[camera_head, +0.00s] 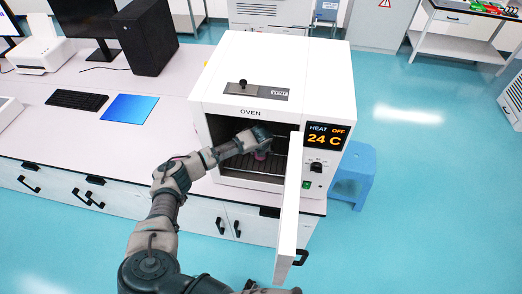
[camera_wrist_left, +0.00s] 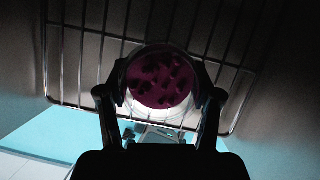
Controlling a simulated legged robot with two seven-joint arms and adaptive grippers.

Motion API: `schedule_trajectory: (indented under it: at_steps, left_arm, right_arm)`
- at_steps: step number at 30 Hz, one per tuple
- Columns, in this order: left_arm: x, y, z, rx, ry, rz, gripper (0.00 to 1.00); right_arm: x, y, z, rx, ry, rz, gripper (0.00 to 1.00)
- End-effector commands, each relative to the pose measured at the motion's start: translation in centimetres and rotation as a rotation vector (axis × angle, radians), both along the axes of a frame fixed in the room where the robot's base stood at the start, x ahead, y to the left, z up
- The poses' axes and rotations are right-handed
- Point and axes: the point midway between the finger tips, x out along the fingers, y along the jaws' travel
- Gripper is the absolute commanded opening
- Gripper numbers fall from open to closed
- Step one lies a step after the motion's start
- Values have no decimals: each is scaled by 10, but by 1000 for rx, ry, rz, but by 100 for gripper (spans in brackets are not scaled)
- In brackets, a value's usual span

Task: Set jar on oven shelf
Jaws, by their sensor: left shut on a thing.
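The white oven (camera_head: 275,85) stands on the bench with its door (camera_head: 289,215) swung open toward me. My left gripper (camera_head: 262,148) reaches inside the oven chamber. It is shut on the jar, whose small purple part (camera_head: 260,155) shows by the fingers. In the left wrist view the round jar (camera_wrist_left: 160,82) has dark red-purple contents with darker lumps and sits between the two fingers (camera_wrist_left: 160,95). The wire oven shelf (camera_wrist_left: 75,98) lies behind the jar in that view. I cannot tell whether the jar touches the shelf. My right gripper is not clearly visible.
The open door stands just right of my left arm. The oven panel (camera_head: 326,145) reads HEAT OFF, 24 C. A blue folder (camera_head: 130,108), keyboard (camera_head: 77,100), printer (camera_head: 42,50) and black computer tower (camera_head: 147,38) are on the bench at left. A blue stool (camera_head: 355,170) stands right of the oven.

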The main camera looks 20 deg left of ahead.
Motion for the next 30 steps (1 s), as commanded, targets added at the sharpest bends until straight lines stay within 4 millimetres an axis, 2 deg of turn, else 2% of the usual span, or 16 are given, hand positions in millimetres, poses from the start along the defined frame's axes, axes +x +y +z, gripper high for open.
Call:
schedule_trajectory:
  at_steps: [3,4,6,15,19,22,26,30]
  left_arm:
    - [0,2,-1,-2,0,1,24]
    - [-1,2,-2,-2,0,1,72]
    - [-1,2,-2,-2,0,1,90]
    - [0,-2,0,2,1,1,90]
    - [-2,-4,6,2,-1,0,90]
    - [-7,-6,20,2,-3,-1,90]
    - [-17,-9,49,0,-4,-1,90]
    - [-54,-26,44,0,2,-5,90]
  right_arm:
    - [0,-3,0,-3,0,0,40]
    - [0,-3,0,-3,0,0,40]
    - [0,-1,0,-1,1,0,40]
    - [-1,21,0,25,1,-2,40]
    - [-1,19,-1,22,2,-1,40]
    - [-1,15,-2,17,2,1,40]
    - [-1,8,-4,9,2,1,40]
    - [-1,2,-8,3,2,0,40]
